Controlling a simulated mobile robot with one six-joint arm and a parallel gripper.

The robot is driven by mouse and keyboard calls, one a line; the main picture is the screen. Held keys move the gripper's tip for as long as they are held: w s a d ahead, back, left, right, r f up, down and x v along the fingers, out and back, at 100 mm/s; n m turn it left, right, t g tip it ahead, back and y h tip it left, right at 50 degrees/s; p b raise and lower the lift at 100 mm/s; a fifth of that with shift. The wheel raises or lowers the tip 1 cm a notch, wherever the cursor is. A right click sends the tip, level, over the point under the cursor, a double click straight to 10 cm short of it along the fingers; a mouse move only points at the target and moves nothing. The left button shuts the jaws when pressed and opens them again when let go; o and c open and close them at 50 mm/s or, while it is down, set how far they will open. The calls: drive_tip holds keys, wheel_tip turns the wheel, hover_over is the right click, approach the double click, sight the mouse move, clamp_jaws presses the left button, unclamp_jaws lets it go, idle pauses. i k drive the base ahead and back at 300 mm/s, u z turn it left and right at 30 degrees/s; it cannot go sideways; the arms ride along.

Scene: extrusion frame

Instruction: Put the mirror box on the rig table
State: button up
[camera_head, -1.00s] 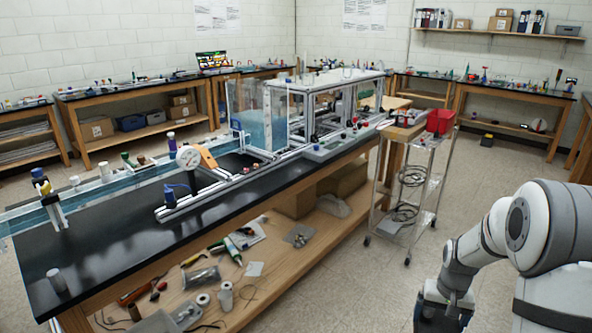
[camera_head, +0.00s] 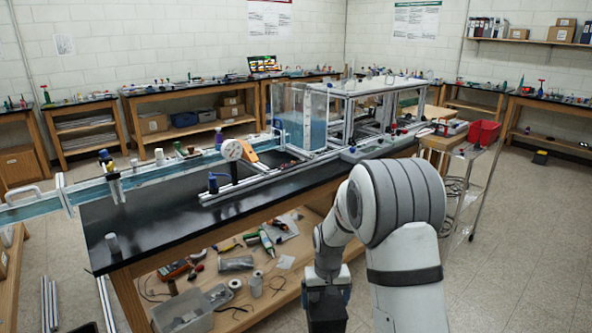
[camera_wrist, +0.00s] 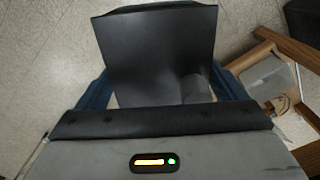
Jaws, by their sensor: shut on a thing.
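My gripper (camera_head: 327,283) hangs low in front of the near side of the rig table (camera_head: 150,222), which has a glossy black top and wooden legs. It is shut on a dark box, taken as the mirror box (camera_head: 327,311), held below the tabletop's height and clear of the table. In the wrist view, the mirror box (camera_wrist: 155,50) is a dark grey block with a flat face between the blue fingers of my gripper (camera_wrist: 160,95). The box's far sides are hidden.
An aluminium extrusion frame (camera_head: 345,112) with clear panels and a long water channel (camera_head: 160,175) stand on the table. Bare black top lies at front left. The lower shelf holds tools and a plastic bin (camera_head: 185,315). A cart with a red bin (camera_head: 483,132) stands at right.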

sight(186, 223)
drive_tip(key=z, duration=0.6)
drive_tip(key=i, duration=0.1)
drive_tip(key=u, duration=1.85)
drive_tip(key=i, duration=0.95)
drive_tip(key=z, duration=0.15)
drive_tip(key=k, duration=0.65)
